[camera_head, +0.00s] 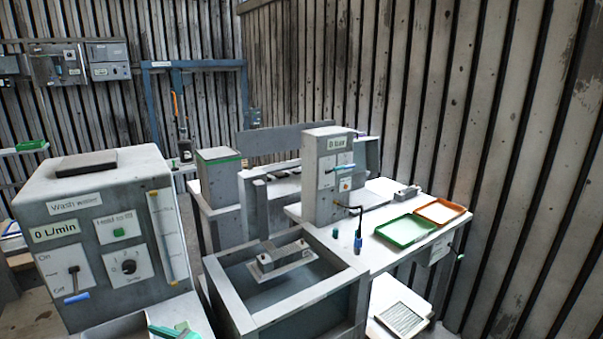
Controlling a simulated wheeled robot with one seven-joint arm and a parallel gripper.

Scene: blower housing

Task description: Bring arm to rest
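My arm and my gripper do not show in the head view, so I cannot see the arm's pose or what the gripper holds. A grey wash water box (105,235) stands at the left front, with a lever, a knob and a "0 L/min" label. A teal-green item (172,330) shows at the bottom edge below it, partly cut off; I cannot tell what it is.
An open tank (262,318) with a grey metal part (284,259) stands in the middle. Behind it are a grey gauge column (326,177) and a bench with a green tray (407,231) and an orange tray (440,211). A slatted wall (500,150) bounds the right.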

